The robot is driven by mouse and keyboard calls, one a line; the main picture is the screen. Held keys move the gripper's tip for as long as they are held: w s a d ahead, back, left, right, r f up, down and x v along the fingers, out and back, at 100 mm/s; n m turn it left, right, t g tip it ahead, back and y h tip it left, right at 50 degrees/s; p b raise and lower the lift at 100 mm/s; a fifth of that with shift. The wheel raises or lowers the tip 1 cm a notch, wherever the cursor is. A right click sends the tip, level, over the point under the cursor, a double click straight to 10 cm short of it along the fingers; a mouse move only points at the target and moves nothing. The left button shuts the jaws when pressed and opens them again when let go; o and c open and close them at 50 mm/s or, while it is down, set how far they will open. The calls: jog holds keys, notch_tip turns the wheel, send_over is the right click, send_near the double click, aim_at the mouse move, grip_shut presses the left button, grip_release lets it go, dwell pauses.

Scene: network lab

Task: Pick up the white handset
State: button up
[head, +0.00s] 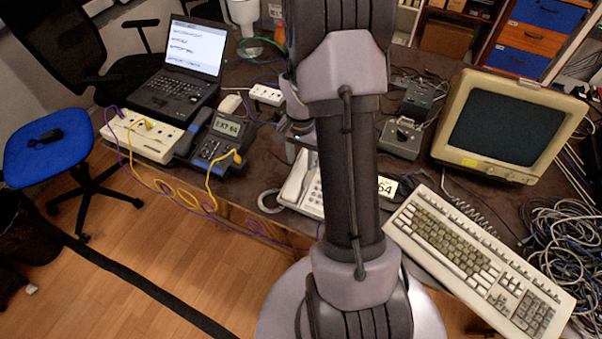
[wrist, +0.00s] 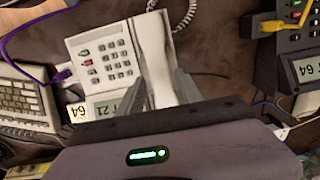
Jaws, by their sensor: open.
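The white handset (wrist: 152,48) lies along one side of the white desk phone (wrist: 92,60), with its coiled cord running off at the top of the wrist view. My gripper (wrist: 158,78) is open, with one finger on each side of the handset in that view. I cannot tell whether the fingers touch it or how high they are above it. In the head view the handset (head: 296,178) and the phone (head: 312,196) show partly, left of my arm. My arm hides the rest of the phone, and my fingers are hard to make out there.
A dark phone (head: 219,139) stands left of the white phone, with yellow cable around it. A beige keyboard (head: 481,259) lies at the right, before a beige monitor (head: 512,128). A laptop (head: 183,75) stands at the back left. A purple cable (wrist: 25,30) runs near the phone.

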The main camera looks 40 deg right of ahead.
aim_at(301, 167)
notch_tip(301, 167, down, 5)
jog(key=shift+r+b, duration=0.1)
jog(key=shift+b, duration=1)
jog(key=shift+r, duration=0.2)
grip_shut()
